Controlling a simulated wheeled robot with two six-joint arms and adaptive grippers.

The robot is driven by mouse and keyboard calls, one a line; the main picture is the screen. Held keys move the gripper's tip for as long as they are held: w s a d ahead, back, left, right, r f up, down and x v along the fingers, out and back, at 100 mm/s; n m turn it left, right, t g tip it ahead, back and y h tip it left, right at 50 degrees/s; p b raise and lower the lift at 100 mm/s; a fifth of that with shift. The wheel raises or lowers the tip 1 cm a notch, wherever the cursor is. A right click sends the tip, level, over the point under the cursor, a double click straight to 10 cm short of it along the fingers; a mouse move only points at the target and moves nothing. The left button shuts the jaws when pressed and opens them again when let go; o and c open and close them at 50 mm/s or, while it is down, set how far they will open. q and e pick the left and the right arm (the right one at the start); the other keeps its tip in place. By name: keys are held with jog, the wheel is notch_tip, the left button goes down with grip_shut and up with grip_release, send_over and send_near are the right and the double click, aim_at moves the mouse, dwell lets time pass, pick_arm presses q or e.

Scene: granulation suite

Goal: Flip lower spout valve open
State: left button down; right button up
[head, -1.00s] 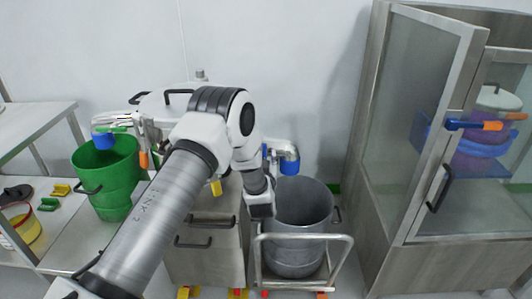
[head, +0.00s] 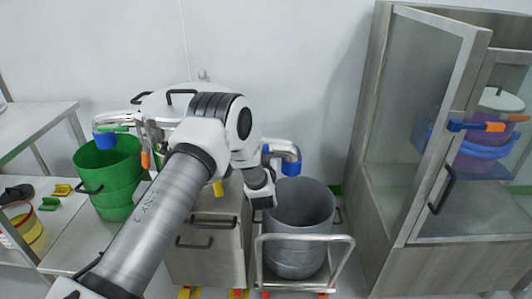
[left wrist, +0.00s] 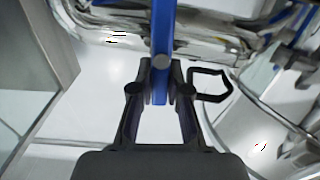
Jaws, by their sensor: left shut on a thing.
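A blue lever handle (left wrist: 163,30) comes down from the top of the left wrist view, in front of shiny metal pipework. My left gripper (left wrist: 161,72) is shut on its lower part, with one dark finger on each side. In the head view my left arm crosses the middle and hides most of the handle and gripper. A curved metal spout with a blue end (head: 291,168) shows just right of the arm, above a grey bin (head: 302,232). Which spout the handle belongs to is not clear. My right gripper is not in view.
A second spout with a blue end (head: 104,140) hangs over green bins (head: 108,180) at left. A metal cabinet (head: 205,262) stands below the arm. The grey bin sits on a railed trolley (head: 300,238). A tall cabinet with an open glass door (head: 408,130) stands at right.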

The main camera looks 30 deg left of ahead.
pick_arm(q)
jog(key=shift+s+a+f+n+b, duration=0.25)
jog(key=shift+a+f+n+b, duration=0.2)
jog(key=shift+n+b, duration=2.3)
jog(key=shift+s+a+f+n+b, duration=0.25)
jog(key=shift+f+n+b, duration=0.25)
jog(key=shift+n+b, duration=2.2)
jog(key=shift+s+a+f+n+b, duration=0.2)
jog(key=shift+a+f+n+b, duration=0.3)
jog(key=shift+n+b, duration=2.25)
jog(key=shift+n+p, duration=0.7)
jog(key=c, duration=1.1)
grip_release()
